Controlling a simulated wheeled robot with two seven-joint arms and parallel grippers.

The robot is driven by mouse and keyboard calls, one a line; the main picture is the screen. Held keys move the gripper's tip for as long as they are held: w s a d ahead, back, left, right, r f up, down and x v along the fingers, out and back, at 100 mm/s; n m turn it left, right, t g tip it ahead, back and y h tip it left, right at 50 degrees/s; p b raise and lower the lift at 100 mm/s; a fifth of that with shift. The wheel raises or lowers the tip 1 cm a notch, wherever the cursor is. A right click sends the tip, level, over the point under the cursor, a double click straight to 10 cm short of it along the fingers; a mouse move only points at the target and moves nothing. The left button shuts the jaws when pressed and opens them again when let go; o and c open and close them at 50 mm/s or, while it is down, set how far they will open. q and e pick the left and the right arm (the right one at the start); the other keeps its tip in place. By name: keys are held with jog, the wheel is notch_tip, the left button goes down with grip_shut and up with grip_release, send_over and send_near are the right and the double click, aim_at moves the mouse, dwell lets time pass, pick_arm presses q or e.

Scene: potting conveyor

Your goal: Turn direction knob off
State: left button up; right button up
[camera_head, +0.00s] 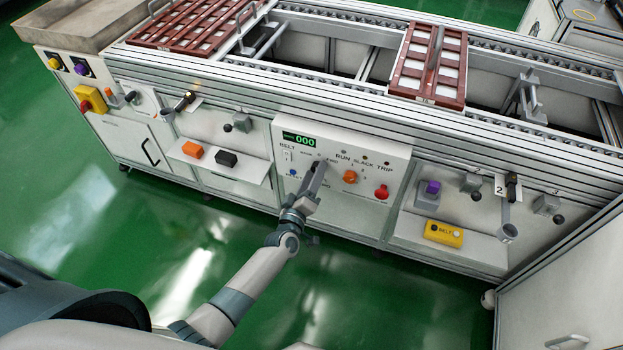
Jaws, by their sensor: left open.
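The white control panel (333,205) on the conveyor's front carries a green display reading 000, a BELT switch (287,156), an orange knob (350,177) and a red button (382,192). My left gripper (318,172) is open at the panel, between the BELT switch and the orange knob. It covers the spot under small lettering where the direction knob seems to be, so the knob and its setting are hidden. I cannot tell whether the fingers touch it. My right gripper is not in view.
A shelf left of the panel holds an orange block (192,149) and a black block (226,159). To the right are a purple knob (433,187) and a yellow BELT box (443,233). Brown trays (427,88) sit on the conveyor. The green floor (370,300) in front is clear.

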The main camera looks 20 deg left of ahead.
pick_arm(q)
jog(key=shift+s, duration=0.1)
jog(key=s, duration=1.7)
jog(key=shift+a, duration=0.3)
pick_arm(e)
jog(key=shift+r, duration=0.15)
pick_arm(q)
jog(key=shift+s, duration=0.1)
jog(key=s+d+f+m+g+h+p, duration=0.1)
jog(key=s+d+f+m+g+p, duration=0.15)
jog(key=f, duration=0.35)
jog(key=s+d+f+m+g+h+p, duration=0.1)
jog(key=s+f+m+g, duration=0.25)
jog(key=f, duration=0.25)
jog(key=s+a+f+m+g+p, duration=0.1)
jog(key=s+f+m+g, duration=0.2)
jog(key=s+f, duration=0.4)
jog(key=s+a+f+m+g+y+p, duration=0.1)
jog(key=s+a+f+m+g+p, duration=0.1)
jog(key=s+f, duration=0.5)
jog(key=shift+s+m+g, duration=0.55)
jog(key=shift+m+g, duration=0.25)
jog(key=shift+m, duration=0.3)
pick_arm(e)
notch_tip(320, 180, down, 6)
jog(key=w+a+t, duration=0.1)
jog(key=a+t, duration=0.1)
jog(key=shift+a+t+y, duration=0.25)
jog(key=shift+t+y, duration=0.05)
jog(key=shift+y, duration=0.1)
